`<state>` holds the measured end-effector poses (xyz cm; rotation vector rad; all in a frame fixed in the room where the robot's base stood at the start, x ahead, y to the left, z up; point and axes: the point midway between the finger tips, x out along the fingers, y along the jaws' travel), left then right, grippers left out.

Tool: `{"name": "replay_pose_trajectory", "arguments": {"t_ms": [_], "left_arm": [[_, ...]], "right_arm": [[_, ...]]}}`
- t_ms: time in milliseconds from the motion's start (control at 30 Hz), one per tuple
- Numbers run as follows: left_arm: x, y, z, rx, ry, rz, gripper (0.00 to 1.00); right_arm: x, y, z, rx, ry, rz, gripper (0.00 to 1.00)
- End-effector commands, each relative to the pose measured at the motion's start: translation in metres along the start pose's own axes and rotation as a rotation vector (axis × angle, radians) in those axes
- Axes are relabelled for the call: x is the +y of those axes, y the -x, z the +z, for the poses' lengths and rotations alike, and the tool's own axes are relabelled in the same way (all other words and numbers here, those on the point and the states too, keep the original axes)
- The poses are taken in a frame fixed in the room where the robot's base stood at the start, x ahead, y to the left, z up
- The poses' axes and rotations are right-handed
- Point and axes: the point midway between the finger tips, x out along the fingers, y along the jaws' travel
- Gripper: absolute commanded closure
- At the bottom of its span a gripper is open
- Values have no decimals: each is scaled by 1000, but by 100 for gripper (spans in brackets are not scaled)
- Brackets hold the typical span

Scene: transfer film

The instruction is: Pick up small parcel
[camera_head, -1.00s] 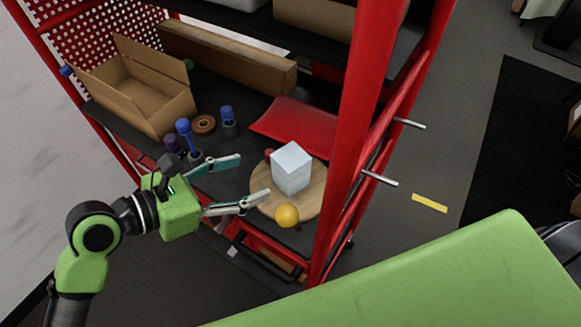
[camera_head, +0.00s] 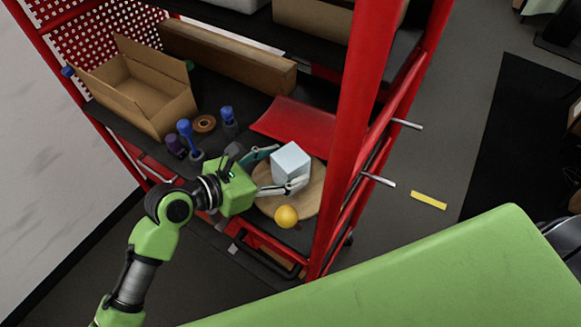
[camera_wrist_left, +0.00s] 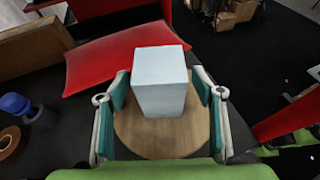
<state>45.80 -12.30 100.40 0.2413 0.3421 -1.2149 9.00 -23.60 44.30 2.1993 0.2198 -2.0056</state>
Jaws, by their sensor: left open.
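The small parcel is a pale blue-white box (camera_head: 291,162) standing upright on a round wooden board (camera_head: 306,203) on the shelf. It also shows in the middle of the left wrist view (camera_wrist_left: 160,82). My left gripper (camera_head: 278,170) is open, with one finger on each side of the box. In the left wrist view its fingers (camera_wrist_left: 160,105) stand left and right of the parcel, with a visible gap on each side. My right gripper is not in view.
A yellow ball (camera_head: 286,217) sits at the board's front edge. A red sloped piece (camera_head: 296,124) lies behind the parcel. A red rack post (camera_head: 352,130) rises close on the right. Blue-topped items (camera_head: 187,133), a tape roll (camera_head: 204,123) and an open carton (camera_head: 140,95) stand left.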

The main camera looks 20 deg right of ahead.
Motion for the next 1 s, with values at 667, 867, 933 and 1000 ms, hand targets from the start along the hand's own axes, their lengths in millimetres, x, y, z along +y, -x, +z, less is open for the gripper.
{"name": "replay_pose_trajectory", "arguments": {"t_ms": [667,867,933,1000], "left_arm": [[0,6,15,-6,-3,0,91],[0,22,53,-7,-5,2,91],[0,27,66,-7,-6,2,91],[0,31,76,-6,-5,1,91]], "right_arm": [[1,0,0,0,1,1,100],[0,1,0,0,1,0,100],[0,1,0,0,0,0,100],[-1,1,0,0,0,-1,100]]}}
